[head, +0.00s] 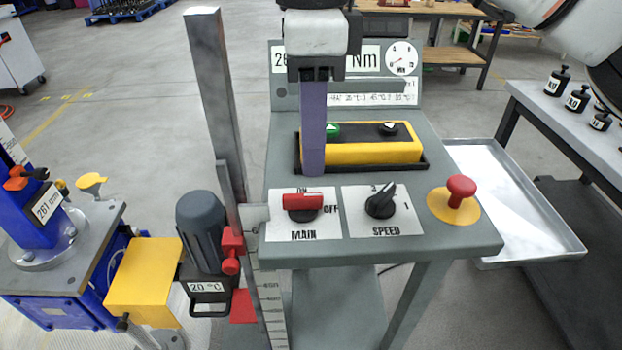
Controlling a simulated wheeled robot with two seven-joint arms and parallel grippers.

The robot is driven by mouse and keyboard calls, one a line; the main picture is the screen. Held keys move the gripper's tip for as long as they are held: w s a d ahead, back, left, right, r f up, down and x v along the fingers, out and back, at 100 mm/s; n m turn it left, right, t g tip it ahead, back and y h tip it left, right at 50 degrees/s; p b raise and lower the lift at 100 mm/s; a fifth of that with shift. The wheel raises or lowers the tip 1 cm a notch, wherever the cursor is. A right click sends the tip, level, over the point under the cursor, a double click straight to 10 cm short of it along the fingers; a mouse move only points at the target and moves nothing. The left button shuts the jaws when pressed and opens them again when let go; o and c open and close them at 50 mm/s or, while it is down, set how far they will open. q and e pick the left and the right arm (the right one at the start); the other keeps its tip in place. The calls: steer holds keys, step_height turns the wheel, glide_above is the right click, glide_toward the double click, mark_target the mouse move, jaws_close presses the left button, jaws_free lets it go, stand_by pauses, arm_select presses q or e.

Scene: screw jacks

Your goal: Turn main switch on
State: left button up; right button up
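The main switch (302,203) has a red handle on a black base, on a white plate (283,232) marked MAIN, with ON above and OFF to the right. Its red bar lies level, in line with the OFF mark. My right gripper (314,172) points down from the top of the head view, its purple fingertips just behind the switch in the picture. I see no contact with the handle; the height gap is unclear. The fingers overlap edge-on, so their opening is hidden. My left gripper is out of view.
The black SPEED knob (380,203) and red mushroom button (460,190) stand right of the switch. A yellow box (372,153) with a green button (333,131) sits behind. A grey post (213,90) rises at left, and a metal tray (510,200) lies right.

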mark_target(311, 195)
step_height(311, 195, down, 7)
steer(key=shift+f, duration=0.2)
jaws_close()
